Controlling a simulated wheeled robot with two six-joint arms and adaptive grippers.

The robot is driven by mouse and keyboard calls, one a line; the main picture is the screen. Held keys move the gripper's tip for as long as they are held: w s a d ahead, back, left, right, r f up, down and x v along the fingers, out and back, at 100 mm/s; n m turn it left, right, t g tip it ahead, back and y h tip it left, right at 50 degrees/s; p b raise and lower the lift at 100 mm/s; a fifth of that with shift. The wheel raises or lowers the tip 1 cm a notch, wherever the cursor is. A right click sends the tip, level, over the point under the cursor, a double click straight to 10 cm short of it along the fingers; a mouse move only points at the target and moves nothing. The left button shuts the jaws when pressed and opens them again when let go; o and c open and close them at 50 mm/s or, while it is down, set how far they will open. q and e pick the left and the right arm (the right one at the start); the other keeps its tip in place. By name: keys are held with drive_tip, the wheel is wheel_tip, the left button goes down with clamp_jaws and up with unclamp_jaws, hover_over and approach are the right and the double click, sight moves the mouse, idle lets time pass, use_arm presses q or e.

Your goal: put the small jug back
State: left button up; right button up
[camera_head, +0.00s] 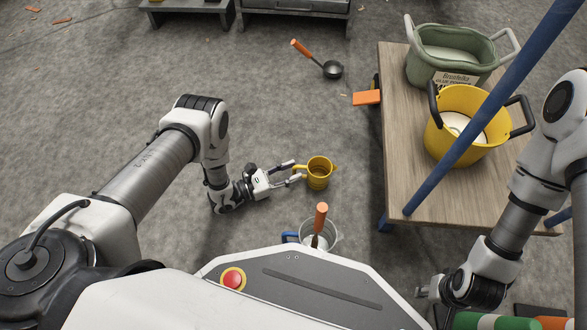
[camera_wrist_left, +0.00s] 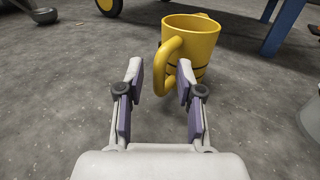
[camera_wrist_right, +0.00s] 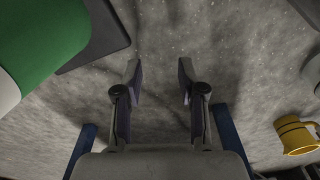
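The small yellow jug (camera_head: 319,174) stands upright on the grey floor, left of the wooden table. Its handle faces my left gripper (camera_head: 296,171). In the left wrist view, the jug (camera_wrist_left: 198,40) is just ahead and to the right, and its handle lies at the opening between the fingertips (camera_wrist_left: 160,78). The left fingers are apart, and I cannot tell whether either touches the handle. My right gripper (camera_wrist_right: 158,75) is open and empty, low near the floor. The jug (camera_wrist_right: 296,136) also shows at the right edge of the right wrist view.
The wooden table (camera_head: 395,110) holds a green tub (camera_head: 440,72) and a yellow bucket (camera_head: 470,152); a blue post crosses in front. A clear container (camera_head: 332,236) with an orange-handled tool stands near my base. A ladle (camera_head: 331,69) lies on the floor.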

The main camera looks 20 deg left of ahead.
use_arm(q)
drive_tip(key=p+v, duration=0.2)
drive_tip(key=v, duration=0.3)
drive_tip(key=p+v, duration=0.2)
drive_tip(key=v, duration=0.3)
drive_tip(key=shift+r, duration=0.25)
drive_tip(key=shift+s+a+f, duration=0.15)
drive_tip(key=shift+s+a, duration=0.1)
drive_tip(key=shift+a, duration=0.1)
use_arm(e)
drive_tip(key=shift+g, duration=0.3)
drive_tip(key=r, duration=0.1)
drive_tip(key=s+r, duration=0.1)
drive_tip(key=r, duration=0.3)
drive_tip(key=shift+s+r, duration=0.2)
drive_tip(key=shift+s, duration=0.15)
